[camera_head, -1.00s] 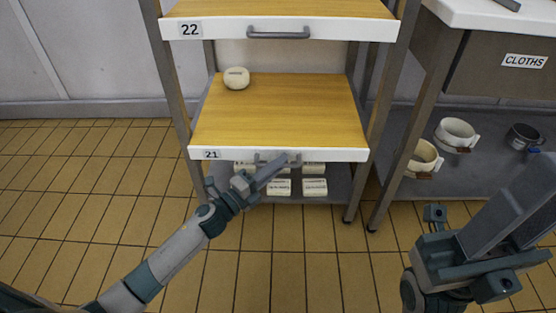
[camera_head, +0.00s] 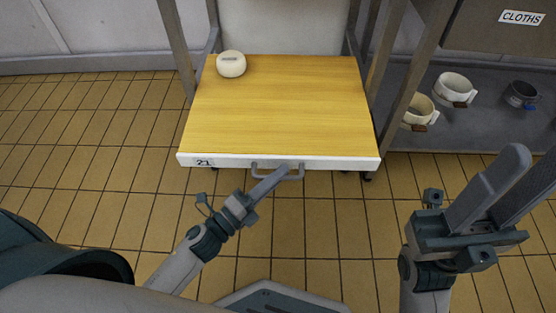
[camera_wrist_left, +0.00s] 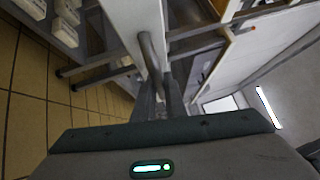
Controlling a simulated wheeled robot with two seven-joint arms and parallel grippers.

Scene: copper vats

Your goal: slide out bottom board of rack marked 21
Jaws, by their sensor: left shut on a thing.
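The bottom board (camera_head: 285,105), marked 21, has a wooden top and a white front edge, and it sticks out from the rack (camera_head: 181,50) towards me. A grey bar handle (camera_head: 298,172) is on its front edge. My left gripper (camera_head: 280,176) is shut on this handle; the left wrist view shows the handle (camera_wrist_left: 148,52) between the fingers (camera_wrist_left: 158,98). A round white cheese-like piece (camera_head: 231,64) sits at the board's back left. My right gripper (camera_head: 498,190) is at the lower right, away from the rack, with its fingers apart and nothing seen between them.
At the right stands a bench with a sign CLOTHS (camera_head: 522,18). Its low shelf (camera_head: 455,128) holds white cups (camera_head: 454,88) and a dark cup (camera_head: 520,94). The tiled floor (camera_head: 90,140) is clear at the left and in front.

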